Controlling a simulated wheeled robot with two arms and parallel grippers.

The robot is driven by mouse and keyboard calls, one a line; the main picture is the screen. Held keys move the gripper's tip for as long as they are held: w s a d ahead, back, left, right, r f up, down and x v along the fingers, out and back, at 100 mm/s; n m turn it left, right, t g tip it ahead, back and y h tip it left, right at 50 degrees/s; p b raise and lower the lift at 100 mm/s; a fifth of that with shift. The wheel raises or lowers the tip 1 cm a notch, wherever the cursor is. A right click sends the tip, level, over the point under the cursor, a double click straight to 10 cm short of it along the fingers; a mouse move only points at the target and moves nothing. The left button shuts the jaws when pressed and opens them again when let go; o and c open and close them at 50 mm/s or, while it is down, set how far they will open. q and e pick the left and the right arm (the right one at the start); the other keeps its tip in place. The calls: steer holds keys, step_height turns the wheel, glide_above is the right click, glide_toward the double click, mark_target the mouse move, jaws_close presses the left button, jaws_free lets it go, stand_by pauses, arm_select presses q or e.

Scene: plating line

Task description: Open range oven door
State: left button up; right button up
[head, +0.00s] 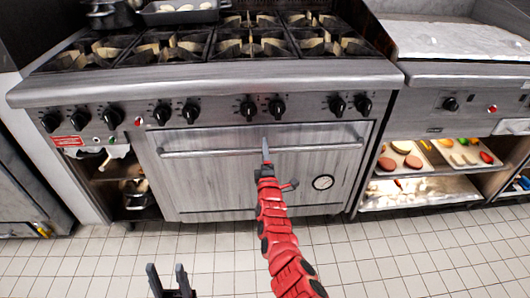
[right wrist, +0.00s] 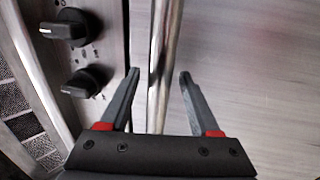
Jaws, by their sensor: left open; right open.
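The range oven door (head: 230,184) is a steel panel and looks closed in the head view. Its handle (head: 215,153) is a long horizontal bar along the top of the door. My right gripper (head: 266,146) is at the middle of the handle. In the right wrist view, my right gripper (right wrist: 158,88) is open, with the bar (right wrist: 163,60) running between its two fingers and a gap on each side. My left gripper (head: 169,270) is open and empty, low over the floor at the bottom of the head view.
Black knobs (head: 248,110) line the panel above the door. Burners (head: 250,42) and a tray (head: 180,12) are on top. Open shelves with food trays (head: 405,160) stand at the right. The tiled floor (head: 370,250) before the door is clear.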

jaws_close()
stand_by(1.3)
